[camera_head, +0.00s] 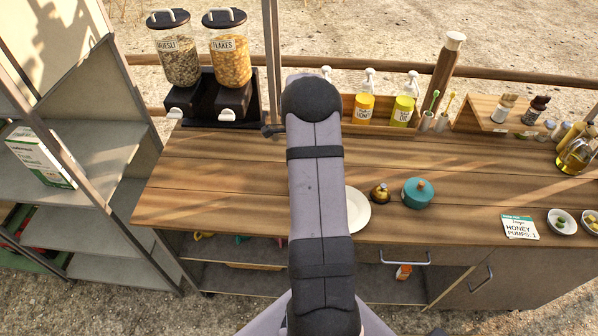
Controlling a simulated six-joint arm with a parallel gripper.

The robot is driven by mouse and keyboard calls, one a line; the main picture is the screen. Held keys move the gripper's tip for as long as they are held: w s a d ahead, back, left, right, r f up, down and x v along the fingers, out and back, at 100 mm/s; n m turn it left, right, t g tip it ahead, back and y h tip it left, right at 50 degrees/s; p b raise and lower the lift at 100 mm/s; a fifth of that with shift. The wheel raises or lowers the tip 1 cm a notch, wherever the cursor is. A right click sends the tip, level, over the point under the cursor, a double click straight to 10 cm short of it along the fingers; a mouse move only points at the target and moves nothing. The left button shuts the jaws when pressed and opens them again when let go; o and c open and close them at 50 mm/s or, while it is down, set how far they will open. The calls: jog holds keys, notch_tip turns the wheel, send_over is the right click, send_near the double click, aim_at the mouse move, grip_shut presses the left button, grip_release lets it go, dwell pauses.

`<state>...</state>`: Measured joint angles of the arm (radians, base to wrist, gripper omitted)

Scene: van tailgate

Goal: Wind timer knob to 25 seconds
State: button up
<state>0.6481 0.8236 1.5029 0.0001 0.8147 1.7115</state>
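A round teal object with a small orange-brown knob on top (418,192) sits on the wooden counter, right of centre. It may be the timer, but I see no dial marks or numbers at this size. A small brass-coloured object with a dark top (380,194) stands just left of it; I cannot tell what it is. My arm rises through the middle of the view, left of both objects and apart from them. My gripper does not show, so its fingers and anything in them are hidden.
A white plate (356,212) is partly behind my arm. Cereal dispensers (229,60) stand back left, pump bottles (403,110) at the back. A card reading "HONEY PUMPS: 1" (519,228) and small bowls (562,222) lie right. Bare counter (215,185) shows left of my arm.

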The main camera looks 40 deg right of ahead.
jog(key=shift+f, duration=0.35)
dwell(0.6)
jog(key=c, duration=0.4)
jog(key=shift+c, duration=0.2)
